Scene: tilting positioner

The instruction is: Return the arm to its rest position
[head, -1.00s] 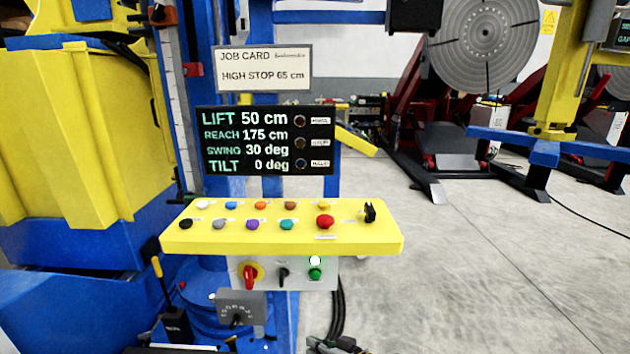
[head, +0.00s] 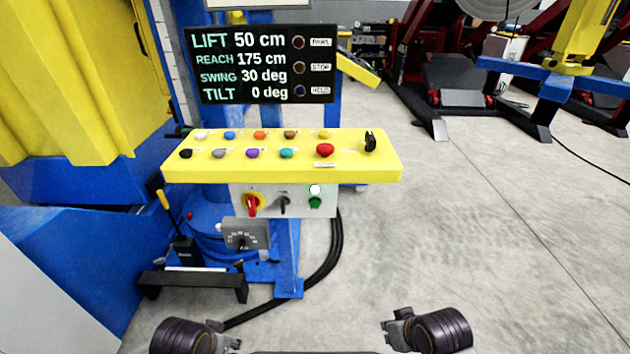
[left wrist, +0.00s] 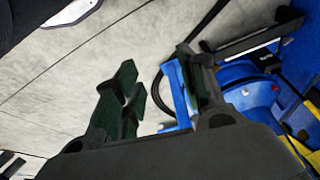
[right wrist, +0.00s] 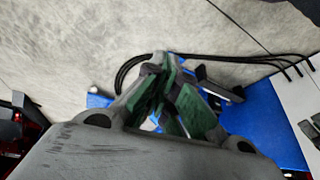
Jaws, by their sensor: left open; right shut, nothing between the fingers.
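My left gripper (head: 222,340) shows at the bottom of the head view, low in front of the positioner's base. In the left wrist view its two fingers (left wrist: 160,95) stand apart with nothing between them. My right gripper (head: 392,327) is at the bottom right of centre in the head view, over bare floor. In the right wrist view its fingers (right wrist: 168,85) are together and hold nothing. Both grippers are well below and apart from the yellow button panel (head: 280,172). The display (head: 262,65) reads lift 50 cm, reach 175 cm, swing 30 deg, tilt 0 deg.
A grey box with red, black and green controls (head: 300,203) hangs under the panel. A grey dial box (head: 245,233) and a yellow-handled lever (head: 163,200) stand lower left. Black cable (head: 325,265) runs on the floor. Open concrete floor (head: 480,230) lies right.

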